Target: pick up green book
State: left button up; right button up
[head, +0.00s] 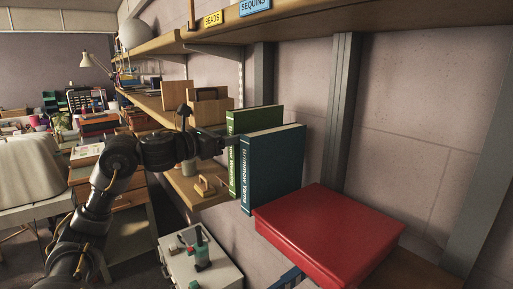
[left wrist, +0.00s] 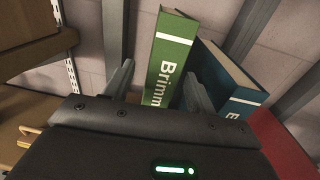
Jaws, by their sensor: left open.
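The green book (head: 252,119) stands upright on the shelf, its spine facing my left arm. A dark teal book (head: 272,165) stands right beside it and hides part of its cover. My left gripper (head: 222,142) is open at the green book's spine. In the left wrist view the green book (left wrist: 174,55) rises between the two fingers of the left gripper (left wrist: 160,80). The right finger reaches toward the side where the teal book (left wrist: 225,82) leans at an angle in the picture. Whether the fingers touch either book cannot be told. My right gripper is out of view.
A red box (head: 330,228) lies right of the books. Wooden holders (head: 178,92) stand behind my left gripper. A yellow-handled item (head: 205,186) lies on the shelf below it. An upper shelf (head: 290,22) runs overhead. A pale cabinet (head: 215,268) stands lower down.

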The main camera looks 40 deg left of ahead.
aim_at(244, 131)
pick_arm(q)
jog(key=p+x, duration=0.1)
jog(key=x, duration=0.1)
jog(key=p+x, duration=0.2)
jog(key=shift+w+d+r, duration=0.15)
jog(key=shift+r, duration=0.1)
jog(key=shift+w+d+f, duration=0.1)
jog(key=shift+w+f, duration=0.1)
jog(key=shift+w, duration=0.3)
jog(key=shift+s, duration=0.1)
jog(key=shift+c, duration=0.8)
grip_shut()
